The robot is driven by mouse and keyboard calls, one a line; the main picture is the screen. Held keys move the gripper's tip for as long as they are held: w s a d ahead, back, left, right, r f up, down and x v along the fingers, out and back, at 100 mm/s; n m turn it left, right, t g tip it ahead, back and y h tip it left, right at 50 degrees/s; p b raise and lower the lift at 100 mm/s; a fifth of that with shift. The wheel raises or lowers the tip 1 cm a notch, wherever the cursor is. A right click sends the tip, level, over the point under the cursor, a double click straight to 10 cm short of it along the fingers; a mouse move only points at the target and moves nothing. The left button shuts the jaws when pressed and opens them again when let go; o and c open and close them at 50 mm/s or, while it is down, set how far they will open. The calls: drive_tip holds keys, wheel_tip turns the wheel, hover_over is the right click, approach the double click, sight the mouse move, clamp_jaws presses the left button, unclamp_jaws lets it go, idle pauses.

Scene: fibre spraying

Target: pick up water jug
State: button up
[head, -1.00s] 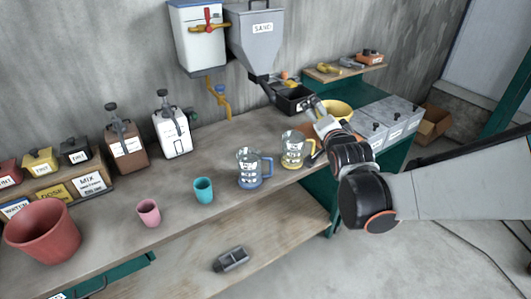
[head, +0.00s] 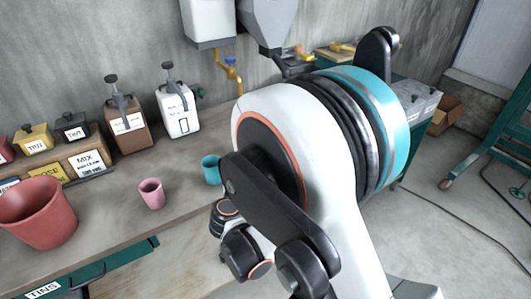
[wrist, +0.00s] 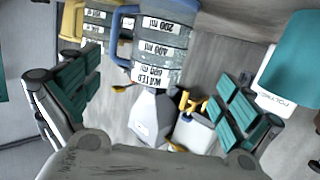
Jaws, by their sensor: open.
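The water jug (wrist: 160,45) is clear with a blue handle and printed measure marks. In the wrist view it stands ahead of my gripper (wrist: 158,82), in line with the gap between the green-padded fingers. The fingers are spread wide, open and empty, and I see no contact with the jug. A second jug with a yellow handle (wrist: 92,28) is just left of it. In the head view my arm covers both jugs, and the fingertips cannot be made out.
A teal cup (head: 211,170), a pink cup (head: 151,193) and a red bucket (head: 38,212) stand on the bench to the left. The hopper (wrist: 150,118) and a white tank with a yellow tap (wrist: 195,133) hang behind the jugs. Bench between the cups is clear.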

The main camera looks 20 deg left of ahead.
drive_tip(key=b+x, duration=0.1)
drive_tip(key=x, duration=0.7)
drive_tip(key=shift+r+b+x, duration=0.15)
drive_tip(key=shift+b+x, duration=0.45)
drive_tip(key=shift+x, duration=0.75)
drive_tip(key=shift+r+b+x, duration=0.1)
drive_tip(key=shift+b+x, duration=0.5)
drive_tip(key=shift+x, duration=0.75)
drive_tip(key=c, duration=1.2)
